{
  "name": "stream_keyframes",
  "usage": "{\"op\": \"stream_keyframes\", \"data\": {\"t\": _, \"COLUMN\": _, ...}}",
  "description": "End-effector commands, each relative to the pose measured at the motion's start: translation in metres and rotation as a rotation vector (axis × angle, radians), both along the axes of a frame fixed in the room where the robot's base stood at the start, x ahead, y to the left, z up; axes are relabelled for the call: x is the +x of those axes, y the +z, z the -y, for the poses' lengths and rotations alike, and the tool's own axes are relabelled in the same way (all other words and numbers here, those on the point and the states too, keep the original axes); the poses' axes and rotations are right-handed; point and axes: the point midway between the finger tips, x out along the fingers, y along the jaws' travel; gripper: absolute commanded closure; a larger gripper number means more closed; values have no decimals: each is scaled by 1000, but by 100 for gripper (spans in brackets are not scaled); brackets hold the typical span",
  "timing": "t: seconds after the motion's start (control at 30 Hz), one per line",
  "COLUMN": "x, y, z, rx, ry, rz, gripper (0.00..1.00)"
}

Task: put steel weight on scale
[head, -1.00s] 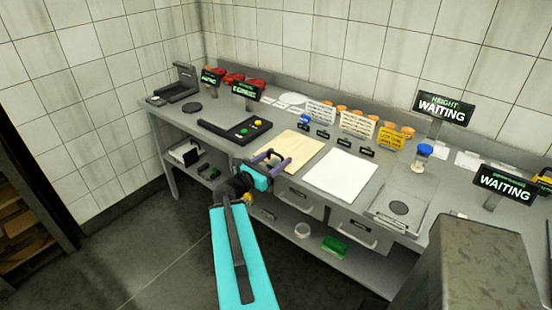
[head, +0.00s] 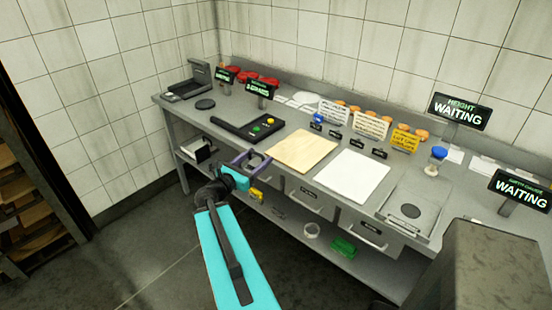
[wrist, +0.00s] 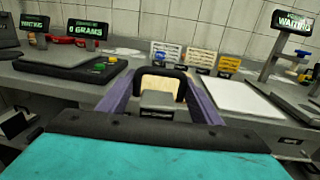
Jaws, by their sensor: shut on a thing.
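The steel weight (wrist: 157,103), a grey block with a black arched handle (wrist: 160,73), is between the purple fingers of my gripper (wrist: 159,88) in the wrist view. My gripper (head: 251,160) is shut on it, over the table's front edge, left of the wooden board. The weight is too small to make out in the head view. The scale (head: 250,128) is a black flat unit with green and yellow buttons, beyond my gripper. Its sign (head: 262,88) reads 0 GRAMS in the wrist view (wrist: 87,30). The scale (wrist: 70,70) is left of my gripper there.
The wooden board (head: 305,151) and a white sheet (head: 352,177) lie right of my gripper. Several small cards and signs stand behind them. A lower shelf runs under the table (head: 182,122).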

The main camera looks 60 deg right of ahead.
Motion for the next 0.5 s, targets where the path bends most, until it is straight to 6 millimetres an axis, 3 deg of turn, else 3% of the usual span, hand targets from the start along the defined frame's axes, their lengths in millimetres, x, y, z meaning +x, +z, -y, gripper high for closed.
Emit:
{"op": "stream_keyframes", "data": {"t": 0.1, "x": 30, "y": 0, "z": -21, "rx": -3, "ry": 46, "rz": -1, "gripper": 80}}
{"op": "stream_keyframes", "data": {"t": 0.5, "x": 116, "y": -1, "z": -99, "rx": -4, "ry": 188, "rz": 1, "gripper": 80}}
